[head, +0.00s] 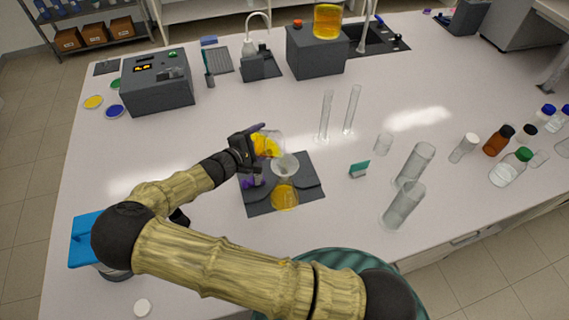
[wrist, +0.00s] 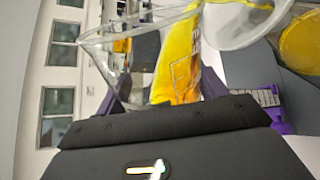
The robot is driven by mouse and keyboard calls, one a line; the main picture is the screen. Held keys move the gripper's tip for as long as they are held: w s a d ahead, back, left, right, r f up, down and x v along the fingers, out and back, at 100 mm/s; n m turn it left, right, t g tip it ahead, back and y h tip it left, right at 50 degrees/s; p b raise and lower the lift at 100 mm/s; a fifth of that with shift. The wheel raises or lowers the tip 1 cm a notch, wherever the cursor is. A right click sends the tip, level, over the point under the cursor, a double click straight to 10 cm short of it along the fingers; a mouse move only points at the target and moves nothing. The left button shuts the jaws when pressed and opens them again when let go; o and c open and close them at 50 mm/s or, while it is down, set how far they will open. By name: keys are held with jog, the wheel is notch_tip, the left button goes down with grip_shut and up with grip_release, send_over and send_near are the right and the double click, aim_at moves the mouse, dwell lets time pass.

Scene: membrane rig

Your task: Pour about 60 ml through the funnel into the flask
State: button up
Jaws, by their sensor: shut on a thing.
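My gripper (head: 256,142) is shut on a clear glass beaker (head: 270,146) holding yellow liquid. The beaker is tilted, its mouth toward the funnel; in the wrist view the beaker (wrist: 150,62) lies well over on its side with yellow liquid along its wall. The clear funnel (head: 286,164) sits in the neck of the flask (head: 285,194), just below and right of the beaker; it also shows in the wrist view (wrist: 238,22). The flask stands upright on a dark mat (head: 309,172) with yellow liquid in its lower part. I cannot tell whether a stream is falling.
A small purple-based item (head: 250,183) is beside the flask. A grey box (head: 157,90) is behind left.

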jog(key=shift+d+f+m+b, duration=0.1)
jog(key=shift+m+b, duration=0.2)
dwell(1.9)
jog(key=shift+w+r+n+p, duration=0.1)
jog(key=shift+r+n+p, duration=0.45)
jog(key=shift+p, duration=0.25)
jog(key=shift+w+n+h+p, duration=0.1)
jog(key=shift+n+h+p, duration=0.5)
jog(key=shift+n, duration=0.65)
jog(key=shift+w+a+f+n+b, duration=0.1)
jog(key=shift+a+f+n+b, duration=0.1)
jog(key=shift+f+n+b, duration=0.15)
jog(key=shift+h, duration=0.3)
